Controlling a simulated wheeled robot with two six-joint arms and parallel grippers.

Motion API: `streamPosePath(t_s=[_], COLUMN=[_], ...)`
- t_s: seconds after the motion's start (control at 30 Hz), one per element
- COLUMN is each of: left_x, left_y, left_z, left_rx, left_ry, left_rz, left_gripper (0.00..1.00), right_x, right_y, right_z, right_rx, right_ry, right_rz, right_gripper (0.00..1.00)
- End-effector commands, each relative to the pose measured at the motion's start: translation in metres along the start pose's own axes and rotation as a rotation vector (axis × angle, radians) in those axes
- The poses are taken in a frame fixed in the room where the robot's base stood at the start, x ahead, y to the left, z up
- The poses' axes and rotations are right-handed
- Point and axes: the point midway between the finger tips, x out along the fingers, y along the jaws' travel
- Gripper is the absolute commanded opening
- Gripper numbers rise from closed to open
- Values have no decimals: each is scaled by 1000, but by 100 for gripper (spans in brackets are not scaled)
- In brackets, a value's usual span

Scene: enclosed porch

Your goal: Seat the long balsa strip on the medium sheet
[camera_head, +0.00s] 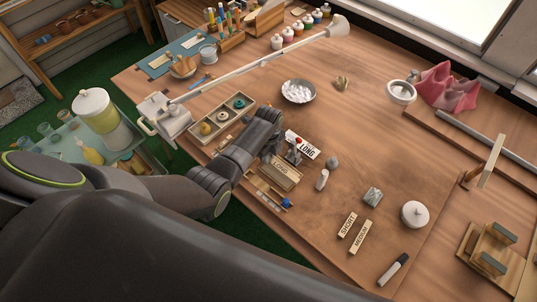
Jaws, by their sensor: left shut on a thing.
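My left gripper (291,156) reaches in over the middle of the bench and is shut. It appears closed on the pale piece marked LONG (304,146), which I take for the long balsa strip; the fingers hide their contact with it. A tan wooden piece with dark lettering (285,174) is just below the gripper; its word is hard to read. Further right lie two pale pieces, one marked SHORT (348,224) and one marked MEDIUM (361,237), side by side. I cannot tell which piece is a sheet. My right gripper is not in view.
A sorting tray (223,124) stands left of the gripper and a bowl of white bits (298,91) behind it. A lidded white pot (414,214), a grey block (372,197) and a marker (393,269) are to the right. A lamp arm (245,69) crosses above. Bare wood lies right of centre.

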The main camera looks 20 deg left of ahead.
Motion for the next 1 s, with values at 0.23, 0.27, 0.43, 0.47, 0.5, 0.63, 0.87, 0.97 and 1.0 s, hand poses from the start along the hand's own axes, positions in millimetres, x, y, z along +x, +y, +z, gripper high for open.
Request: streamPosePath(t_s=[0.23, 0.27, 0.43, 0.47, 0.5, 0.63, 0.87, 0.97, 1.0], left_x=[4, 5, 7, 8, 8, 9, 8, 8, 8], left_y=[0, 0, 0, 0, 0, 0, 0, 0, 0], left_z=[0, 0, 0, 0, 0, 0, 0, 0, 0], left_rx=[0, 0, 0, 0, 0, 0, 0, 0, 0], left_ry=[0, 0, 0, 0, 0, 0, 0, 0, 0], left_rz=[0, 0, 0, 0, 0, 0, 0, 0, 0], left_gripper=[2, 2, 2, 2, 2, 25, 42, 42, 48], right_x=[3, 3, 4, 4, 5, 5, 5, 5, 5], right_y=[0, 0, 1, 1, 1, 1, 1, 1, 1], right_z=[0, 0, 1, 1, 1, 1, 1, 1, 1], right_rx=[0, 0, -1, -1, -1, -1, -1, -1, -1], right_ry=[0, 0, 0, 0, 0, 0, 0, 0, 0], right_rz=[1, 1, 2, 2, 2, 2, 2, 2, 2], right_gripper=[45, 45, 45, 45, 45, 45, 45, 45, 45])
